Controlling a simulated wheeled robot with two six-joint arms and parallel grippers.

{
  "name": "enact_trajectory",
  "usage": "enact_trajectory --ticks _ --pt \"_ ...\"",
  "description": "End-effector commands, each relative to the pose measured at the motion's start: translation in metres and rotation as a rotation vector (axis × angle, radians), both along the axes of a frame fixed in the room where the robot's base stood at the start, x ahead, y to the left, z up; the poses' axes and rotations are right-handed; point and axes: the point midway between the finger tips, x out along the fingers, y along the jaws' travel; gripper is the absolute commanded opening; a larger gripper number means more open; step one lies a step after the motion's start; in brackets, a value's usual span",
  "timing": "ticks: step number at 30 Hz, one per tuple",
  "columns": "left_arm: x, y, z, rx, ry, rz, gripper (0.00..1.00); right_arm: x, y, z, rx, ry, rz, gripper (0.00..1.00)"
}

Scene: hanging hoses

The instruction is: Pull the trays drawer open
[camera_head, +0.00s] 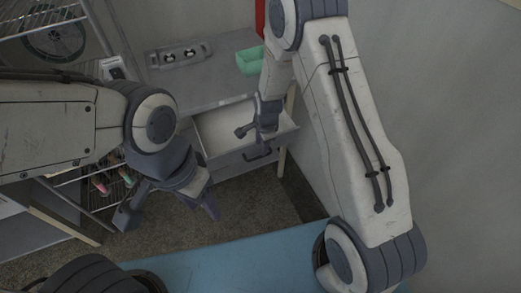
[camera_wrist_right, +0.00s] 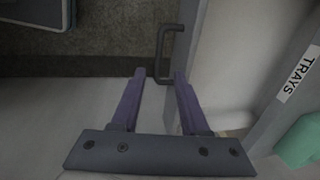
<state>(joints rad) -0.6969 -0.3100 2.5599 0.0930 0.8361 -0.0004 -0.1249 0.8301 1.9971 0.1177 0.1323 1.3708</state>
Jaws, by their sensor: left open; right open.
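The trays drawer (camera_head: 225,125) stands partly open under the grey counter, its pale inside showing. It also shows in the right wrist view (camera_wrist_right: 222,75), beside the TRAYS label (camera_wrist_right: 298,74) on the cabinet. Its dark bar handle (camera_head: 257,154) is on the drawer front and shows in the right wrist view (camera_wrist_right: 161,50). My right gripper (camera_head: 257,133) is open at the drawer front. In its wrist view the fingertips (camera_wrist_right: 160,75) are near one end of the handle; I cannot tell whether they touch it. My left gripper (camera_head: 165,212) is open and empty, left of the drawer.
A green tray (camera_head: 250,62) and a grey metal fixture (camera_head: 179,54) are on the counter (camera_head: 190,88). A wire shelf (camera_head: 118,190) stands at the left. A blue surface (camera_head: 230,262) is at the front. Floor (camera_head: 245,208) is clear before the drawer; a wall is at right.

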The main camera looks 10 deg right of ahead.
Motion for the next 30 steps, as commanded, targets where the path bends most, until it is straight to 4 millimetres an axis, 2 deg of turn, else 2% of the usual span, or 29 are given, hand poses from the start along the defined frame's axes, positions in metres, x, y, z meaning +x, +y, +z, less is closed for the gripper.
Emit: enact_trajectory --ticks 3,9,26,30 --pt "0.000 0.000 -0.003 0.000 0.000 0.000 0.50 -0.003 -0.001 0.021 0.000 -0.003 -0.001 0.45" --pt "0.000 0.000 -0.004 0.000 0.000 0.000 0.50 -0.007 -0.002 0.037 0.000 0.000 -0.002 0.45" --pt "0.000 0.000 -0.004 0.000 0.000 0.000 0.50 -0.008 -0.001 0.040 -0.001 0.001 0.002 0.45" --pt "0.000 0.000 -0.004 0.000 0.000 0.000 0.50 -0.016 0.012 0.057 -0.011 0.001 0.099 0.45"
